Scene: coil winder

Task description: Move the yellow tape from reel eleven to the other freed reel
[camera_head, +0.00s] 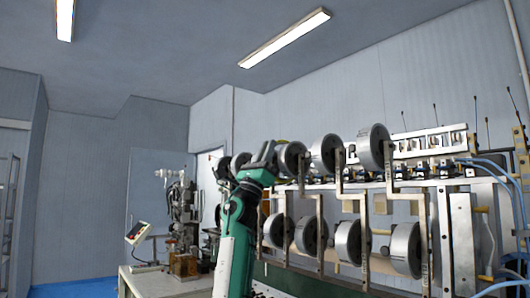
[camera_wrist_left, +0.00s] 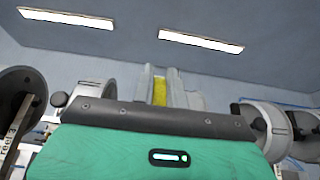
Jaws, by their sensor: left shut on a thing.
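My left gripper (camera_head: 267,153) is raised at the left part of the upper row of reels, in front of the machine. In the left wrist view its fingers (camera_wrist_left: 160,84) are shut on the yellow tape (camera_wrist_left: 160,92), which shows as a bright strip between them. Grey reels stand on both sides of the gripper: one at the right (camera_wrist_left: 264,121), one at the left (camera_wrist_left: 95,72), and a nearer one labelled reel 3 (camera_wrist_left: 20,105). In the head view the upper row includes a large reel (camera_head: 372,147). I cannot tell which is reel eleven. My right gripper is out of view.
A lower row of reels (camera_head: 347,243) hangs below, with upright metal arms (camera_head: 427,240) between the reels. Blue hoses (camera_head: 488,165) run at the right end. A white table (camera_head: 165,284) with a machine (camera_head: 184,215) stands at the left. The space above the reels is clear.

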